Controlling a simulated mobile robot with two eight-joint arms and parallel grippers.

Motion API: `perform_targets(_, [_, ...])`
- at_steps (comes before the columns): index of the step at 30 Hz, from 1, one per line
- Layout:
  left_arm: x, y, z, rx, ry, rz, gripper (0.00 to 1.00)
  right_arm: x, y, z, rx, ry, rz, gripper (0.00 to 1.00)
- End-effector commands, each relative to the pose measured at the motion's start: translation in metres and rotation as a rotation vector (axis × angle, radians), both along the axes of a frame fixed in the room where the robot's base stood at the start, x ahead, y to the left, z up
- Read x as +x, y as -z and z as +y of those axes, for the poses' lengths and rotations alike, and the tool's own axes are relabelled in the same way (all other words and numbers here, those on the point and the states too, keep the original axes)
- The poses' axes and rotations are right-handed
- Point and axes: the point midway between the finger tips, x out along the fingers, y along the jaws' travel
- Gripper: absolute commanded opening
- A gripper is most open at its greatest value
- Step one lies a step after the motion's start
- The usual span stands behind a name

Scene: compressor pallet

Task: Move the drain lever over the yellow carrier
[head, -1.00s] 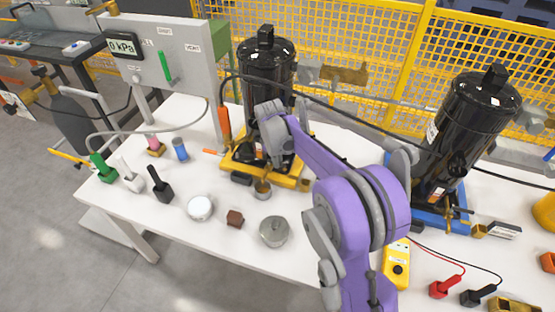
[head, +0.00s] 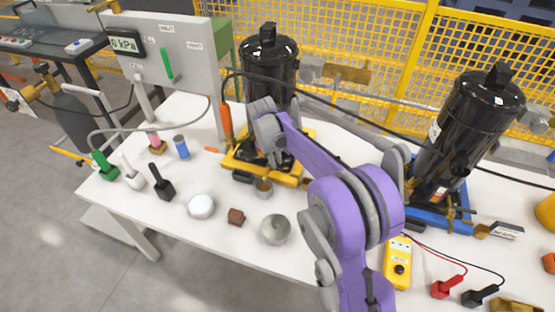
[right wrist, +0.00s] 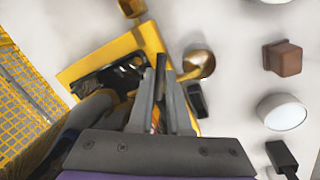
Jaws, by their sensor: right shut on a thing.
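The yellow carrier (head: 294,180) lies flat on the white table under the left black compressor (head: 270,70). In the right wrist view the carrier (right wrist: 95,62) shows as a yellow frame around a dark middle. My right gripper (right wrist: 160,80) is low over the carrier's front part. Its fingers are shut on a thin dark piece, which looks like the drain lever (right wrist: 160,64). The fingers hide most of it. In the head view the right gripper (head: 272,155) partly covers the carrier and the compressor's foot. My left gripper is not in view.
A small brass cup (head: 263,188) stands close by the carrier's front edge, with a black block (head: 243,177) beside it. A brown block (head: 236,216), a white round piece (head: 201,206) and a metal bowl (head: 274,229) stand farther forward. A dark hose (head: 350,108) crosses behind my arm.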

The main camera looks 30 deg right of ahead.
Motion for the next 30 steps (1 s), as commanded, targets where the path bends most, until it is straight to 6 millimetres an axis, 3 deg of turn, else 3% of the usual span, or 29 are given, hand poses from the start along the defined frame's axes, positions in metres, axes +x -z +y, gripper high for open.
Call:
perform_targets(11, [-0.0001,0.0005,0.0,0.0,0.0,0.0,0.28,0.0005,-0.0005,0.0053,0.0,0.148,-0.001,0.0])
perform_targets(25, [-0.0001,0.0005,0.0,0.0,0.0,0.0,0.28,0.0006,-0.0005,0.0057,0.0,0.163,-0.001,0.0])
perform_targets(26, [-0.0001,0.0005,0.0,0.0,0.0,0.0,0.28,0.0006,-0.0005,0.0057,0.0,0.163,-0.001,0.19])
perform_targets(30, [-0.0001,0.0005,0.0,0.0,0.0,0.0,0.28,0.0005,-0.0004,0.0057,0.0,0.162,-0.001,0.45])
